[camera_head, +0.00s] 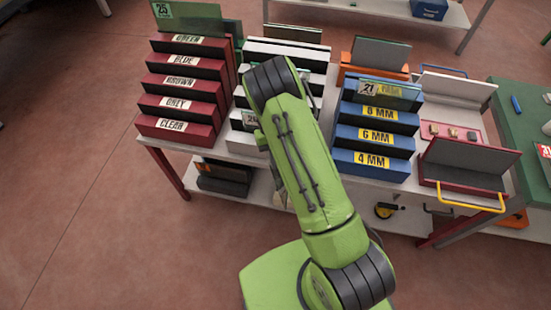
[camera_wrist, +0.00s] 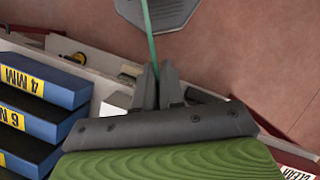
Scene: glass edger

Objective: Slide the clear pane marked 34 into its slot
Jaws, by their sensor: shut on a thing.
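In the wrist view my gripper (camera_wrist: 158,88) is shut on a thin greenish pane (camera_wrist: 149,40), seen edge-on and standing out beyond the fingertips. Its face and any number on it cannot be read. In the head view my arm hides most of the gripper and pane. A red stepped rack (camera_head: 181,107) has slots labelled GREEN, BLUE, BROWN, GREY and CLEAR, with CLEAR at the front. A white stepped rack (camera_head: 285,48) stands behind my arm, mostly hidden. A blue rack (camera_head: 372,144) is labelled 8 MM, 6 MM and 4 MM; it also shows in the wrist view (camera_wrist: 70,92).
A pane tagged 25 (camera_head: 188,12) stands at the back of the red rack, and one tagged 21 (camera_head: 390,91) in the blue rack. A red holder with a grey board (camera_head: 465,155) and a green table (camera_head: 515,110) are at right. The floor at left is clear.

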